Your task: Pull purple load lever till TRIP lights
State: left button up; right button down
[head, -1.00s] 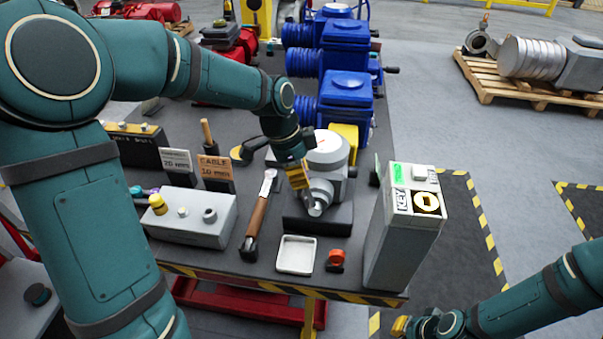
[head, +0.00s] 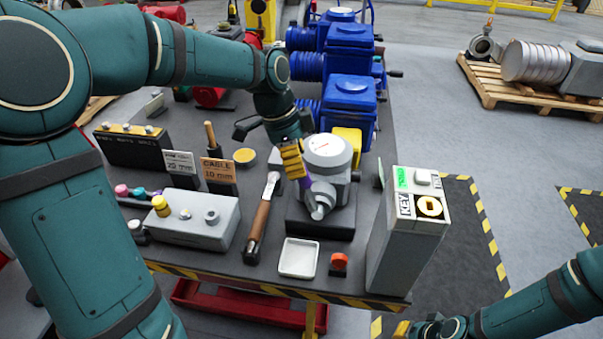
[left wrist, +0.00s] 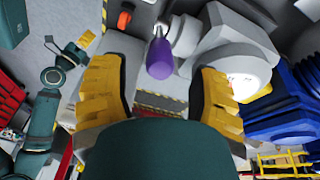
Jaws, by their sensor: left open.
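The purple load lever (left wrist: 159,58) is on the grey valve actuator (head: 327,152) with the white round dial. In the left wrist view the purple grip lies between and just beyond my yellow finger pads, with clear gaps on both sides. My left gripper (head: 293,160) is open and empty at the left side of the actuator. In the head view the fingers partly hide the lever, and a purple strip (head: 304,184) shows beside them. My right gripper (head: 403,329) is low at the right, its jaw state unclear. I cannot make out a TRIP light.
A tall grey KEY box (head: 398,240) with a green lit panel stands right of the actuator. A white tray (head: 299,257), a red-orange knob (head: 339,261) and a wooden-handled tool (head: 260,222) lie in front. Blue actuators (head: 345,105) stand behind.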

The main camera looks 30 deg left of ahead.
pick_arm(q)
jog(key=v, duration=0.6)
jog(key=shift+r, duration=0.25)
jog(key=shift+s, duration=0.1)
